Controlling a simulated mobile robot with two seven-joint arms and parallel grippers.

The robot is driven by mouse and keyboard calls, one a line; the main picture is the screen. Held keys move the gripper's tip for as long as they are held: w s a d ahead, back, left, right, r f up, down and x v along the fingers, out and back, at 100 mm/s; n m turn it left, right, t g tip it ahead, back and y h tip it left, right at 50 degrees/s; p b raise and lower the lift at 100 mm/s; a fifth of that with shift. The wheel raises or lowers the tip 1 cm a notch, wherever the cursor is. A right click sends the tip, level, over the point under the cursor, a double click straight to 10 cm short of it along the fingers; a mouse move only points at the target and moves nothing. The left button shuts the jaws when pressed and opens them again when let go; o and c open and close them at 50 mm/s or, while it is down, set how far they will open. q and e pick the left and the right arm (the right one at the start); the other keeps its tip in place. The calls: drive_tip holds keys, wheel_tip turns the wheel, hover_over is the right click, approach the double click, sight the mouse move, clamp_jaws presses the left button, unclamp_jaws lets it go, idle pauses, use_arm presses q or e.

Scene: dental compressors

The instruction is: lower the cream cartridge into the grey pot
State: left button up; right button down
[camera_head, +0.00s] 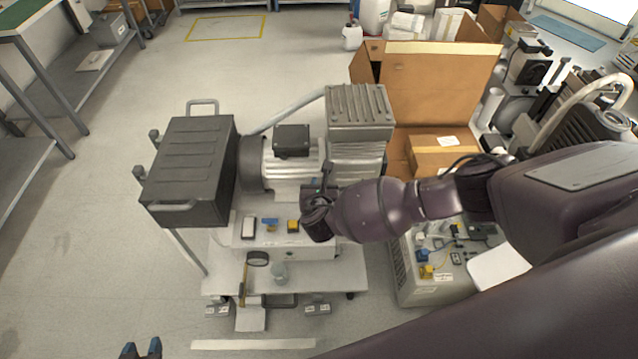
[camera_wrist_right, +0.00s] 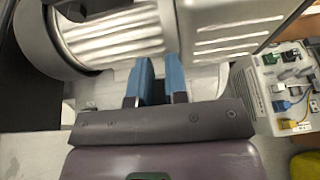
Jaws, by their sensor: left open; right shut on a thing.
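My right gripper (camera_wrist_right: 160,84) shows two blue fingers in the right wrist view, in front of the ribbed compressor motor. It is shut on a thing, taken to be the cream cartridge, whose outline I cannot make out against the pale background. In the head view my right wrist hangs over the middle of the cart and hides the fingertips. My left gripper (camera_head: 141,349) is open and empty at the bottom edge, left of the cart.
The compressor motor (camera_head: 292,162) and a dark grey box (camera_head: 190,170) stand behind the pot. A dark-headed tool (camera_head: 257,258) lies left of the pot. A control unit (camera_head: 440,265) and a cardboard box (camera_head: 440,85) stand right. Floor left of the cart is clear.

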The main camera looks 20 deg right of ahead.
drive_tip(key=shift+f+b, duration=0.35)
drive_tip(key=shift+f, duration=0.45)
drive_tip(key=shift+f, duration=0.2)
drive_tip(key=shift+f, duration=0.2)
drive_tip(key=c, duration=1.1)
unclamp_jaws()
drive_tip(key=shift+o, duration=0.2)
